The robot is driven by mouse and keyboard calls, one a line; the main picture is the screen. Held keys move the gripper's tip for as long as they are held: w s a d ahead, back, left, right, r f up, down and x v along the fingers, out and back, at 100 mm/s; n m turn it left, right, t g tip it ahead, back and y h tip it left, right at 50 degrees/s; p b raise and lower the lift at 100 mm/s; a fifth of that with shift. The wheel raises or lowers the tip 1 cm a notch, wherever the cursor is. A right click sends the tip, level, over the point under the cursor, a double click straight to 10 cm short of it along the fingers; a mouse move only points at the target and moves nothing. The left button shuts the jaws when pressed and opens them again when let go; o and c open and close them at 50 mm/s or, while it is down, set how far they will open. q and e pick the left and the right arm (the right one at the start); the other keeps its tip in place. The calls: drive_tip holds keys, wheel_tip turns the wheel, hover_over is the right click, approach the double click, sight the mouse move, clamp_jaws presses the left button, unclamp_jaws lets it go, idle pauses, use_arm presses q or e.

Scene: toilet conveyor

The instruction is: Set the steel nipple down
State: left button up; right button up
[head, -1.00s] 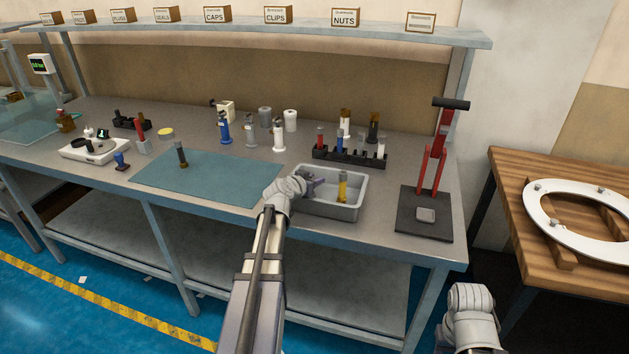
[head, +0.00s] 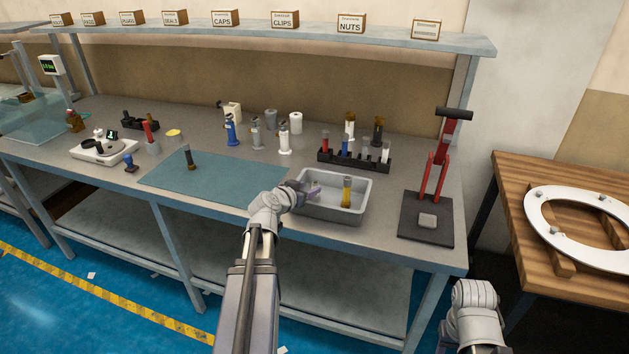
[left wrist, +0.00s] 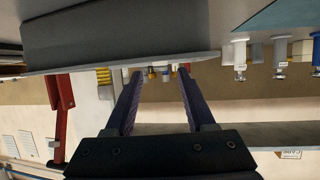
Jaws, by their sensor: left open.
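A yellow-brass fitting with a dark top (head: 347,191) stands upright in the grey tray (head: 350,217). Another upright fitting, grey with a brass foot (head: 189,158), stands on the blue-green mat (head: 225,184). I cannot tell for sure which one is the steel nipple. My left gripper (head: 312,190) is over the left part of the tray, apart from the brass fitting. In the left wrist view the gripper (left wrist: 159,78) has its fingers spread, with nothing held between them. The picture there is upside down, with a grey wall close above the fingers. My right gripper is out of view.
A black rack (head: 352,160) with several fittings stands behind the tray. A red lever press (head: 438,165) stands to its right. Bottles (head: 284,138) and a white scale (head: 103,150) are further left. The mat is mostly clear.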

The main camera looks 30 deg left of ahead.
use_arm(q)
drive_tip(key=shift+p+v, duration=0.35)
drive_tip(key=shift+v, duration=1.2)
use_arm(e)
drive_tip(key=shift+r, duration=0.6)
use_arm(q)
drive_tip(key=shift+s+f, duration=0.1)
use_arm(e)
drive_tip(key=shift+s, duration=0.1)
